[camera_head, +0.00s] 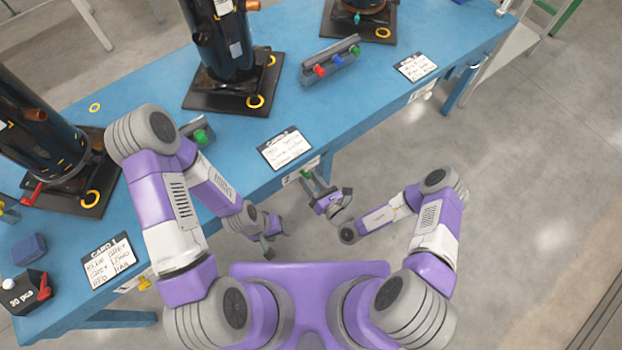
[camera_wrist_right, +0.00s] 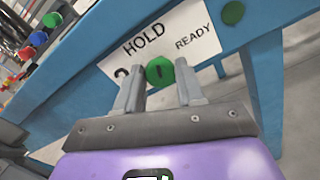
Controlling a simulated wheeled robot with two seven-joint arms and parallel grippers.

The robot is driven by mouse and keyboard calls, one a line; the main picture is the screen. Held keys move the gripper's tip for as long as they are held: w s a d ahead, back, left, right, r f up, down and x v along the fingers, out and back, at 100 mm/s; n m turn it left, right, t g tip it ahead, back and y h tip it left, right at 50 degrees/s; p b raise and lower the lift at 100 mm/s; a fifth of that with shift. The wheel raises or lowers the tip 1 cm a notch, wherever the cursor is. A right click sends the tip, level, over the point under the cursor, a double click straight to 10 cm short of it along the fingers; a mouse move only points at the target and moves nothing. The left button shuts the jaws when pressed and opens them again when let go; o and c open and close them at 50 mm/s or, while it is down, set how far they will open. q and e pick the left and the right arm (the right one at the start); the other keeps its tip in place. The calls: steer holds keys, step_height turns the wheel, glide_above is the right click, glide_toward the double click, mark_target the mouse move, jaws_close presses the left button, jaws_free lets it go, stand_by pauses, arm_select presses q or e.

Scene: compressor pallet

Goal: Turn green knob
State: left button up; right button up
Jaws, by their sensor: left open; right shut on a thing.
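The green knob (camera_wrist_right: 160,72) sits on a white label plate (camera_wrist_right: 172,38) on the blue table's front edge. The plate reads HOLD and READY, and a dark mark shows on the knob's face. My right gripper (camera_head: 312,182) is at the knob in the head view, with one finger on each side of it in the wrist view, shut on it. The knob (camera_head: 306,174) is small and partly hidden in the head view. My left gripper (camera_head: 276,238) is open and empty, in front of the table, lower left of the right gripper.
The blue table (camera_head: 350,110) carries dark compressors (camera_head: 222,45), white cards (camera_head: 286,150) and a block with red, blue and green knobs (camera_head: 331,62). A yellow knob (camera_head: 144,284) is on the front edge at left. A green round part (camera_wrist_right: 233,13) is beside the plate. Floor at right is clear.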

steer(key=m+p, duration=0.1)
steer(key=m, duration=0.5)
steer(key=shift+f+p, duration=0.1)
steer(key=shift+p, duration=0.2)
steer(key=m, duration=0.4)
steer(key=shift+d+f, duration=0.1)
steer(key=shift+m, duration=1.6)
steer(key=o, duration=1)
